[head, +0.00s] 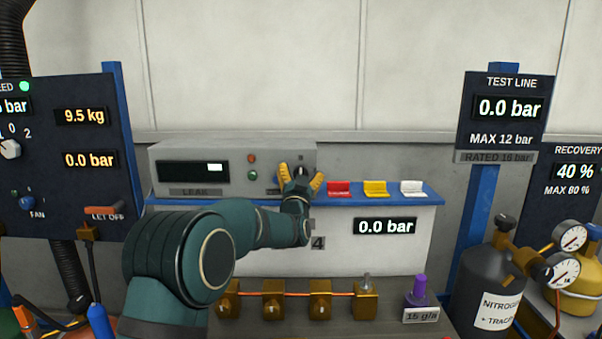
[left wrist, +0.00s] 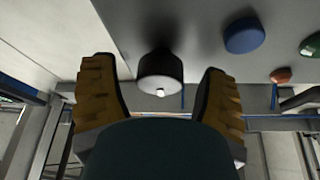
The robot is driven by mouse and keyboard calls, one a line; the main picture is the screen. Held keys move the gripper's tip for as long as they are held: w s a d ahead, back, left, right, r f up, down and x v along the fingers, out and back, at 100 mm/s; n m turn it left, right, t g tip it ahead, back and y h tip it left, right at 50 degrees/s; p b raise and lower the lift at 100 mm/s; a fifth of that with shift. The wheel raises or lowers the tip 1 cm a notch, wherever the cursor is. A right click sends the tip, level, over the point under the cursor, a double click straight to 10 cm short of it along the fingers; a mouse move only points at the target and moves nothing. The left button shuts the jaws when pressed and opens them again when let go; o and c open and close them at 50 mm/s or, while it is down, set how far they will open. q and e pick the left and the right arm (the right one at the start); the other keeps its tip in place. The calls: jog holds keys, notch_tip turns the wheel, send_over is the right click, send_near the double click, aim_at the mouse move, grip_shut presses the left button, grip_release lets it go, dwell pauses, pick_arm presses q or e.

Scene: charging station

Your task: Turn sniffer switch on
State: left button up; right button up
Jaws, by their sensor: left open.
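The sniffer unit (head: 231,158) is a grey box on the blue shelf, with a dark display reading "LEAK" below it. Its switch, a dark round knob (head: 301,171), is at the right of its front face. In the left wrist view the black knob (left wrist: 160,76) with a white mark stands between my fingers. My left gripper (head: 300,181) is open, its yellow fingers on either side of the knob with gaps visible in the left wrist view (left wrist: 160,92). The label by the knob is partly hidden by my gripper. My right gripper is not in view.
Red (head: 339,188), yellow (head: 375,188) and white (head: 412,187) clips or blocks sit on the shelf to the right. A small red light and green button (head: 252,175) are left of the knob. A nitrogen cylinder (head: 487,285) stands at right.

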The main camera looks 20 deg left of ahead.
pick_arm(q)
jog(key=shift+w+r, duration=0.1)
jog(key=shift+w, duration=0.15)
jog(key=c, duration=1.2)
